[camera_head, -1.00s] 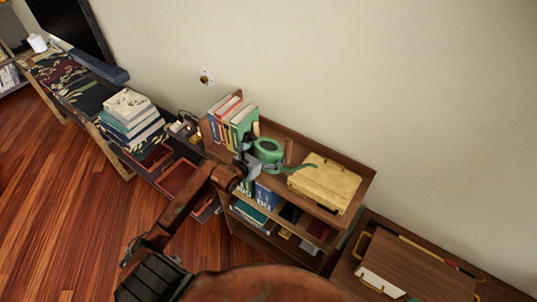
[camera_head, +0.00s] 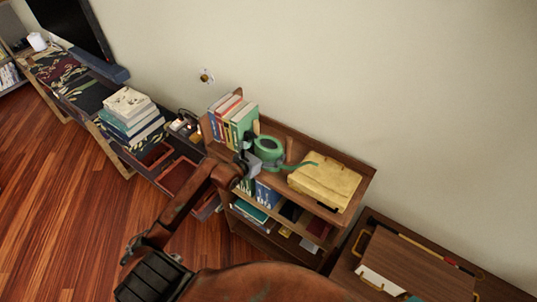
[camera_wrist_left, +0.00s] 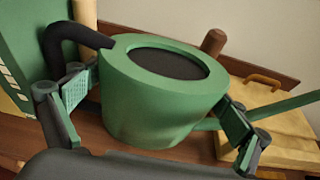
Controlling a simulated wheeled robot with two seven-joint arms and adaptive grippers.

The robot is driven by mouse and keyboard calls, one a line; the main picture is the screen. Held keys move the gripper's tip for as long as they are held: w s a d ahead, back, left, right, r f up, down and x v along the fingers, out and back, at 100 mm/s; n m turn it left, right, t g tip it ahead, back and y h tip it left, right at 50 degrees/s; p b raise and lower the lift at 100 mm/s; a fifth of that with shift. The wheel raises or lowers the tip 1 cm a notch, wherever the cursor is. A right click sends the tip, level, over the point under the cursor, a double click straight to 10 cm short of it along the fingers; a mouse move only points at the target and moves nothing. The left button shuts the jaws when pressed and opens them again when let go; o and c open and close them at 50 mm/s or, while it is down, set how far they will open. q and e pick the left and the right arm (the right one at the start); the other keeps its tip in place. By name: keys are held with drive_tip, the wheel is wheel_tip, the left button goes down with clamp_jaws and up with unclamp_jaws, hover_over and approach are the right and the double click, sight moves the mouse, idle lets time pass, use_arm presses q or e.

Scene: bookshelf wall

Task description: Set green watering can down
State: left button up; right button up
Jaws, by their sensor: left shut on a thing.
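The green watering can (camera_head: 268,148) is at the top shelf of the small wooden bookshelf (camera_head: 285,135), between the upright books and a yellow case. In the left wrist view the can (camera_wrist_left: 155,105) is upright, its dark opening facing up, with the black handle at left and the spout pointing right. My left gripper (camera_head: 254,160) is shut on the can; its pads also show on either side of the body in the left wrist view (camera_wrist_left: 150,110). The can's base looks at or very near the shelf board; contact is hard to tell. My right gripper is not in view.
Upright books (camera_head: 232,118) stand close left of the can. The yellow case (camera_head: 325,181) lies close right, under the spout's tip. Lower shelves hold more books. A stack of books (camera_head: 130,117) sits on the bench at left. The wall is behind.

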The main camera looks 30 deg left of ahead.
use_arm(q)
drive_tip(key=shift+w+r, duration=0.1)
drive_tip(key=shift+c, duration=1)
drive_tip(key=shift+r, duration=0.15)
